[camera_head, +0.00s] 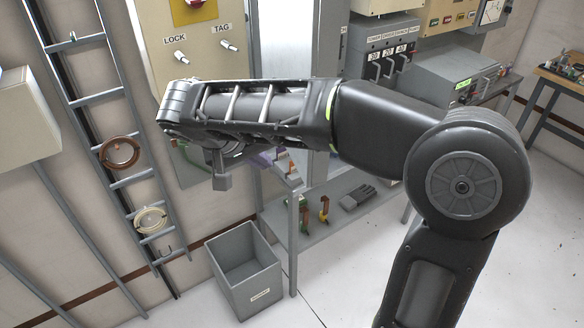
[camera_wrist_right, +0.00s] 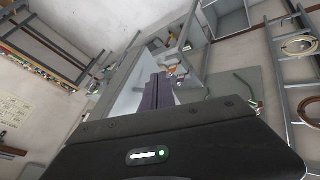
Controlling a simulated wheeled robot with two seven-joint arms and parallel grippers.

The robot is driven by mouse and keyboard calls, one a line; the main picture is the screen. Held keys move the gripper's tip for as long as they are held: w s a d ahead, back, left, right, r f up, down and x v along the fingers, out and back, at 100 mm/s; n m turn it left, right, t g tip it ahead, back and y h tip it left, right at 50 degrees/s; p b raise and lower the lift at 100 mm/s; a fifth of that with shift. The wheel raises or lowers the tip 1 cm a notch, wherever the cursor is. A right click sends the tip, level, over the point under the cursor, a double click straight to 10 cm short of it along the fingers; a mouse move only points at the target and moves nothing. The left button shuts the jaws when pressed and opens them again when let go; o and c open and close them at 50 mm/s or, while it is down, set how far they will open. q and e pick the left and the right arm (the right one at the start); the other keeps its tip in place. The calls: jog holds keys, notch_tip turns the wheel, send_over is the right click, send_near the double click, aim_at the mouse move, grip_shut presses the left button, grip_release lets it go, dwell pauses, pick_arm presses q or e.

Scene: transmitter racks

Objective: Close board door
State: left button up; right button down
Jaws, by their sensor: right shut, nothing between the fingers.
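My right arm crosses the head view from the right, and its forearm hides much of the middle. My right gripper (camera_wrist_right: 157,92) is shut and empty in the right wrist view, its dark purple fingers together. A pale panel (camera_wrist_right: 128,88) lies just left of the fingers; I cannot tell whether they touch it. In the head view the gripper is mostly hidden below the forearm. Behind the arm stands a tall grey framed panel (camera_head: 318,38), which may be the board door; its lower part is hidden and how far it is open cannot be told. My left gripper is not in view.
A beige lock-and-tag board (camera_head: 155,30) is on the wall. A ladder (camera_head: 108,140) with hanging coils stands at left. A grey bin (camera_head: 240,270) stands on the floor by a low shelf (camera_head: 325,225) holding gloves. Switch boxes (camera_head: 385,45) are behind the arm; open floor lies at lower right.

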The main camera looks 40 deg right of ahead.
jog(key=shift+f, duration=0.15)
jog(key=b, duration=0.5)
send_near(303, 174)
jog(key=a+x, duration=0.1)
jog(key=x, duration=0.3)
jog(key=shift+d+f, duration=0.2)
jog(key=shift+d, duration=0.45)
